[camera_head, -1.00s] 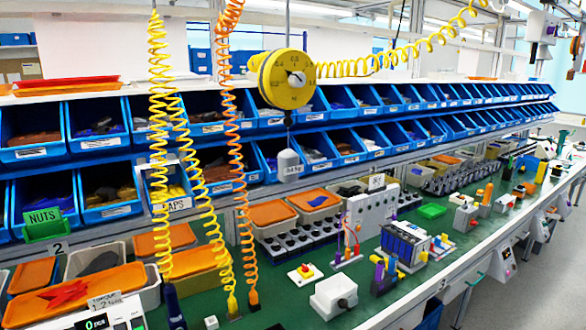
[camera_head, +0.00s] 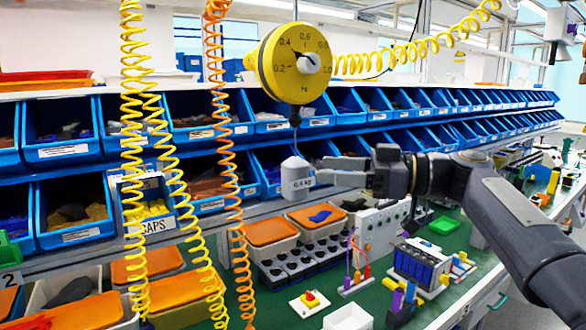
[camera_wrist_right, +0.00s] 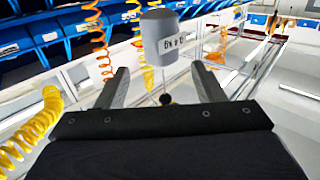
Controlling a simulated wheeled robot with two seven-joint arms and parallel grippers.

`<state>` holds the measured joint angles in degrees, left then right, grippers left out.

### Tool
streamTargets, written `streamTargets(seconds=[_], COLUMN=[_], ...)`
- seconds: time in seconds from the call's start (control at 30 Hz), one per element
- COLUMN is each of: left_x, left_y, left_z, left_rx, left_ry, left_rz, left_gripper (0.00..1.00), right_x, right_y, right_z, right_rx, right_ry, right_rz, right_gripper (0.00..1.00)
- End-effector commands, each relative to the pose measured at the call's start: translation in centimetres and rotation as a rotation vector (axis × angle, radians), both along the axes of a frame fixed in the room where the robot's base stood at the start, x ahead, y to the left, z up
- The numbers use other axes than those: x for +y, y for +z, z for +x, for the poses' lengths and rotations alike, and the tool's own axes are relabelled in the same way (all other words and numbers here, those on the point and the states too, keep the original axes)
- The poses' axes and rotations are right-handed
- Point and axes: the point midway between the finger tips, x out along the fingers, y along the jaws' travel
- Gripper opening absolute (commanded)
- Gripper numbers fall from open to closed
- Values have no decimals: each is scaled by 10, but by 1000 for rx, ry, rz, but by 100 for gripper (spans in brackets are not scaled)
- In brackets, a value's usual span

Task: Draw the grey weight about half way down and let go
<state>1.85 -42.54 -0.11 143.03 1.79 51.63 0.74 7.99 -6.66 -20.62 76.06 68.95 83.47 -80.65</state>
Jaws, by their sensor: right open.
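The grey weight (camera_head: 295,180), a small cylinder with a domed top and a white label, hangs below a round yellow spring balance (camera_head: 292,62) with a kg dial. My right gripper (camera_head: 318,173) reaches in from the right with its fingers at the weight's right side. In the right wrist view the gripper (camera_wrist_right: 160,70) is open, and the weight (camera_wrist_right: 160,36) shows between and just beyond the fingertips. I cannot tell whether a finger touches it. My left gripper is not in view.
Coiled yellow (camera_head: 135,120) and orange (camera_head: 217,120) hoses hang to the left of the weight. Rows of blue bins (camera_head: 68,213) stand behind it. Below, a green bench (camera_head: 462,285) carries a rack of dark blue cells (camera_head: 418,262) and small fixtures.

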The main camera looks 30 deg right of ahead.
Motion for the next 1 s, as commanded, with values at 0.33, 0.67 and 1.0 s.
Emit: streamTargets(seconds=[0.33,0.67,1.0], left_x=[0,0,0], left_y=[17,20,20], left_z=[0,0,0], left_rx=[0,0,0], left_ry=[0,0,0], left_rz=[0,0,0], left_gripper=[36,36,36], right_x=[42,54,54], right_y=[1,0,0], right_z=[35,45,45], right_rx=[7,5,5], right_ry=[4,0,0], right_rz=[2,0,0], right_gripper=[62,62,34])
